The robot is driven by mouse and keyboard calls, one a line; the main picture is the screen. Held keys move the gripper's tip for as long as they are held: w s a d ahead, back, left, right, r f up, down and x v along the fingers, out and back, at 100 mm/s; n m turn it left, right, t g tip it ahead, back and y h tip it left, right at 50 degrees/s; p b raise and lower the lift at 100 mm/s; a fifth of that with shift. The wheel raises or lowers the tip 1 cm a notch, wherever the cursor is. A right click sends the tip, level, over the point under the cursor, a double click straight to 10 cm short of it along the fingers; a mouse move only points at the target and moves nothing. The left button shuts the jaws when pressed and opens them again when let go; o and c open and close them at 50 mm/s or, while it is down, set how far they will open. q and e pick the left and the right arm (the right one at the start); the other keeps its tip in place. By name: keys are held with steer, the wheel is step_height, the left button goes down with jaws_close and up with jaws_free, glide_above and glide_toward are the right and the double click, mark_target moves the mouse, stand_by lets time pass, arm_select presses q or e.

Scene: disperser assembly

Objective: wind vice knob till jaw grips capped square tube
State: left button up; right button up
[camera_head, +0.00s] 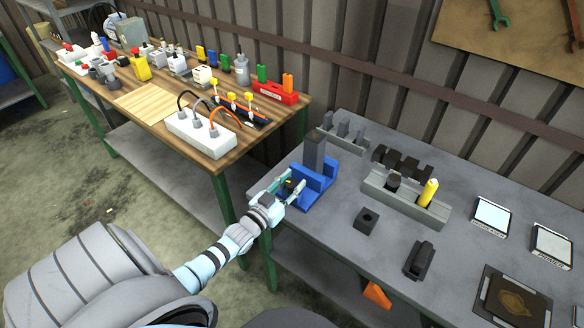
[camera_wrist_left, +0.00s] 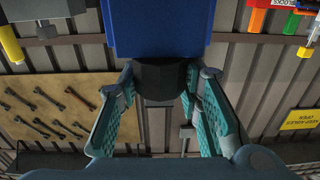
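The blue vice (camera_head: 325,174) stands on the grey bench near its left edge. A dark grey square tube (camera_head: 314,153) stands upright in it; its top looks slightly darker. I cannot tell if the jaw touches the tube. My left gripper (camera_head: 291,187) is at the vice's near left side. In the left wrist view the dark round vice knob (camera_wrist_left: 160,82) sits between the two fingers of the left gripper (camera_wrist_left: 160,88), which appear to touch it on both sides. The blue vice body (camera_wrist_left: 155,28) is just beyond it. My right gripper is not in view.
A grey holder (camera_head: 408,203) with a yellow piece stands right of the vice. A dark block (camera_head: 367,221) and another dark part (camera_head: 419,260) lie in front. A wooden table (camera_head: 200,155) with a power strip and many parts stands at the left.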

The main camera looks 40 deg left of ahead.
arm_select(q)
steer(key=c, duration=0.4)
steer(key=shift+f+h+b, duration=0.2)
steer(key=shift+h+b, duration=0.1)
steer(key=shift+b, duration=0.35)
steer(key=shift+o, duration=0.2)
steer(key=m+h+b, duration=0.2)
steer(key=h+b, duration=0.1)
steer(key=shift+m+h+b, duration=0.35)
steer(key=shift+m+h, duration=0.05)
steer(key=m+g+h+b, duration=0.1)
steer(key=m+h+b, duration=0.1)
steer(key=h+b, duration=0.1)
steer(key=shift+m+g+h, duration=0.4)
steer(key=shift+h, duration=0.1)
steer(key=shift+r+m+g+h+b, duration=0.15)
steer(key=shift+m+g+h+b, duration=0.2)
steer(key=shift+h, duration=0.25)
steer(key=o, duration=1.2)
steer(key=shift+c, duration=0.2)
